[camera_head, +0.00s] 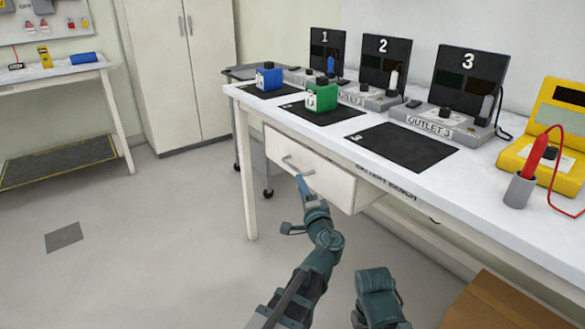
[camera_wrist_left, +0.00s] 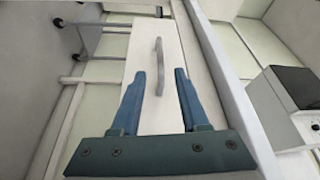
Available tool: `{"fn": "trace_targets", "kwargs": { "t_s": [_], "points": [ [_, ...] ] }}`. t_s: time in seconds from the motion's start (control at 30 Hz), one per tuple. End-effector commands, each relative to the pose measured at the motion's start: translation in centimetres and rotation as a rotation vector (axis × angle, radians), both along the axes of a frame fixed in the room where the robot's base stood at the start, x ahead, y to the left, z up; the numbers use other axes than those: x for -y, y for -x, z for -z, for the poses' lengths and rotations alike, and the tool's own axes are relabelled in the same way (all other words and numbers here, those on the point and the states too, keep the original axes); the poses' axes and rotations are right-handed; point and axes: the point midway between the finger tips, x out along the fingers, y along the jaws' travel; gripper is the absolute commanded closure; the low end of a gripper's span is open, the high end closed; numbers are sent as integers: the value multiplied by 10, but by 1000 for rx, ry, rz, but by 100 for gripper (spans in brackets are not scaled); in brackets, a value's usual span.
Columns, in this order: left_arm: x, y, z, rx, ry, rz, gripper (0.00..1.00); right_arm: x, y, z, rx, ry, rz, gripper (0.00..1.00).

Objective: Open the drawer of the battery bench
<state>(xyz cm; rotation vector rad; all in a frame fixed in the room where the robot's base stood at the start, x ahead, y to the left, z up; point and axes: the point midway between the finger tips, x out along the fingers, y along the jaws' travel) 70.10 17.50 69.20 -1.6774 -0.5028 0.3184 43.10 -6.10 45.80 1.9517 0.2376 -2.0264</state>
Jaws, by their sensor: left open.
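The battery bench (camera_head: 250,103) is a white table along the wall. Its white drawer (camera_head: 328,186) hangs under the top at the left and stands out a little from the bench front, as far as I can tell. A grey bar handle (camera_head: 297,166) is on the drawer front. My left gripper (camera_head: 301,184) is just in front of the handle.
On the bench top stand a blue battery (camera_head: 269,78), a green battery (camera_head: 322,97), black mats (camera_head: 402,146), numbered outlet units (camera_head: 440,121) and a yellow meter (camera_head: 555,150). A cardboard box (camera_head: 500,305) is at the lower right. The floor left of the bench is clear.

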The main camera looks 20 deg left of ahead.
Motion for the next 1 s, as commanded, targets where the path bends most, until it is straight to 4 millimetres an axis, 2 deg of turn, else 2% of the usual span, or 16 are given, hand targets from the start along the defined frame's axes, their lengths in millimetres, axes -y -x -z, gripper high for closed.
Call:
{"fn": "trace_targets", "kwargs": {
  "t_s": [0.03,0.2,0.5,0.7,1.0],
  "points": [
    [-6,-13,-2,1,0,-3,55,0,0,-2,0,0,0,50],
    [-23,-44,-4,1,0,-3,55,0,0,-4,0,0,-1,50],
    [-47,-84,-7,0,0,-2,55,0,0,-7,0,0,-2,50],
    [-54,-94,-8,0,0,-1,55,0,0,-8,0,0,-2,50],
    [-55,-95,-8,0,0,0,55,0,0,-8,0,0,-2,50]
  ]
}}
